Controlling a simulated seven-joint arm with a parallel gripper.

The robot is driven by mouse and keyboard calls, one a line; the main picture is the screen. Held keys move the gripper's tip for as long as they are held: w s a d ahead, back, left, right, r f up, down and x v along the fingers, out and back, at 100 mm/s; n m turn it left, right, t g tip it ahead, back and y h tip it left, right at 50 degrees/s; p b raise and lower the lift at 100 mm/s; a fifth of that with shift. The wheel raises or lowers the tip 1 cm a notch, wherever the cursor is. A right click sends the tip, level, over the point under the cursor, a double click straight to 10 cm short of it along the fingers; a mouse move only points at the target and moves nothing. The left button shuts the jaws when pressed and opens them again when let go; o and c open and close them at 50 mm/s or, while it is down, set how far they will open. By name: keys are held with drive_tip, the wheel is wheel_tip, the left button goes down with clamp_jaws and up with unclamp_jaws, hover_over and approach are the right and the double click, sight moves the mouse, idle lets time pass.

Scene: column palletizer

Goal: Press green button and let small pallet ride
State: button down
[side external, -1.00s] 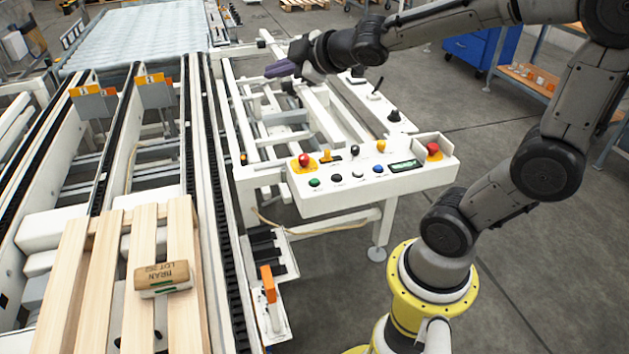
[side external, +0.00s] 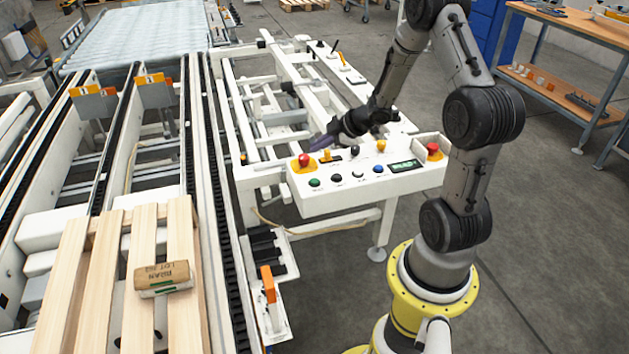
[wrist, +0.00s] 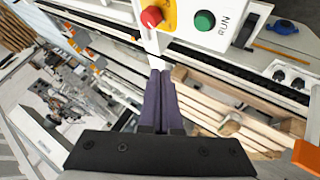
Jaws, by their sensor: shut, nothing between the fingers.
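The green button (side external: 314,182) is on the front left of the white control panel (side external: 330,203). In the wrist view the green button (wrist: 204,20) has the word RUN beside it. My gripper (side external: 318,143) is shut and empty, above the panel's back left edge, apart from the green button. In the wrist view its dark fingers (wrist: 159,80) are together, pointing toward the panel, with the green button ahead and to the right. The small wooden pallet (side external: 143,250) lies on the chain conveyor at the lower left, with a labelled brown block (side external: 164,277) on it.
A red button on yellow (side external: 304,160) sits just behind the green one, near my gripper. Black, white and blue (side external: 378,169) buttons continue the row rightward, with another red button (side external: 433,149) at the right end. Two orange-topped stops (side external: 152,80) stand up at the conveyor.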

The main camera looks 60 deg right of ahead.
sight(318, 181)
drive_tip(key=shift+d, duration=0.1)
idle(0.3)
drive_tip(key=shift+f, duration=4.35)
drive_tip(key=shift+f, duration=0.1)
drive_tip(key=shift+f, duration=0.3)
